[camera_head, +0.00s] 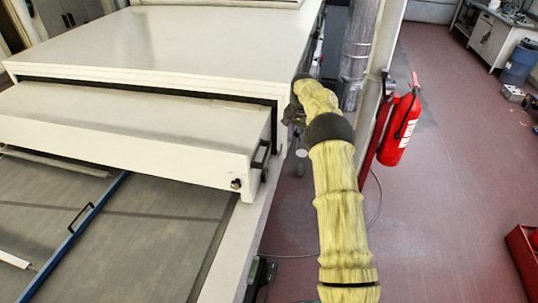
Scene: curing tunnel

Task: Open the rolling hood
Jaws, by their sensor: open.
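The rolling hood (130,128) is a low, wide white cover at the front of a larger white tunnel housing (160,40). A dark handle (262,157) sits on its right end, beside a small round knob (236,184). My arm, in a yellow sleeve, reaches up from the bottom right. My gripper (292,115) is small and dark at its far end, just right of the housing's front corner, above and right of the handle and apart from it. The gripper is open. Its fingers are partly hidden by the arm and hard to make out.
A grey bed (130,240) with a blue bar (75,238) lies in front of the hood. A red fire extinguisher (399,125) hangs on a post right of my arm. A red bin (524,258) stands at the right edge. The red floor (440,210) between is clear.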

